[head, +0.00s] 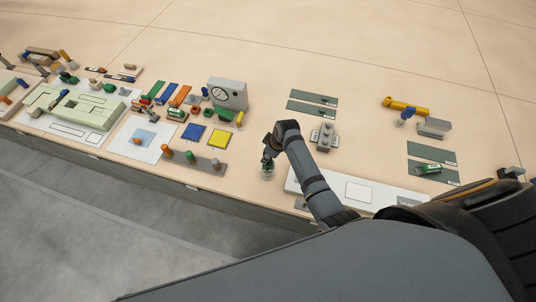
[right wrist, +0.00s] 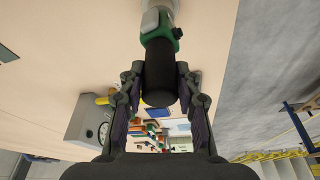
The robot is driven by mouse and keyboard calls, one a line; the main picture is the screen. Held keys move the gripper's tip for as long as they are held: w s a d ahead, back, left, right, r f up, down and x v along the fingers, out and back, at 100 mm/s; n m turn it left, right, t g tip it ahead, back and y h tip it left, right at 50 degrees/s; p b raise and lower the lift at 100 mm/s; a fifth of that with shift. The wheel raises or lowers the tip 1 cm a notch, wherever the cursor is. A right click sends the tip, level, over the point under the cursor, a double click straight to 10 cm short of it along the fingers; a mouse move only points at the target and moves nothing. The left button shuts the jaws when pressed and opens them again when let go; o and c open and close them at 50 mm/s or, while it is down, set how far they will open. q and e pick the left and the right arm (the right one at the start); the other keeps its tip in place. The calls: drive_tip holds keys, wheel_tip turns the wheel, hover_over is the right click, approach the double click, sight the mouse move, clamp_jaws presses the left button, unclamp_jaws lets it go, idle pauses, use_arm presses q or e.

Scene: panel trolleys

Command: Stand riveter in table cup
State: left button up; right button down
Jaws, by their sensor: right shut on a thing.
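The riveter has a black grip and a green body. In the right wrist view, my right gripper (right wrist: 160,92) is shut around the riveter's black grip (right wrist: 160,70), and the green body (right wrist: 157,28) extends beyond the fingers. A pale grey part shows past the green at the top edge. In the head view, my right gripper (head: 268,156) points down with the riveter (head: 266,164) at the pale table cup (head: 267,176), close to the table's front edge. Whether the riveter touches the cup's bottom is hidden. My left gripper is not in view.
A grey rack with coloured handles (head: 205,163) stands left of the cup. A white panel (head: 330,184) and a grey fixture (head: 324,136) are on the right.

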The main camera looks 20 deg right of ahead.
drive_tip(key=shift+w+f+b, duration=0.1)
drive_tip(key=shift+f+b, duration=0.2)
drive_tip(key=shift+f, duration=0.2)
drive_tip(key=c, duration=0.9)
unclamp_jaws()
drive_tip(key=shift+o, duration=0.2)
drive_tip(key=shift+f, duration=0.1)
drive_tip(key=v, duration=1.2)
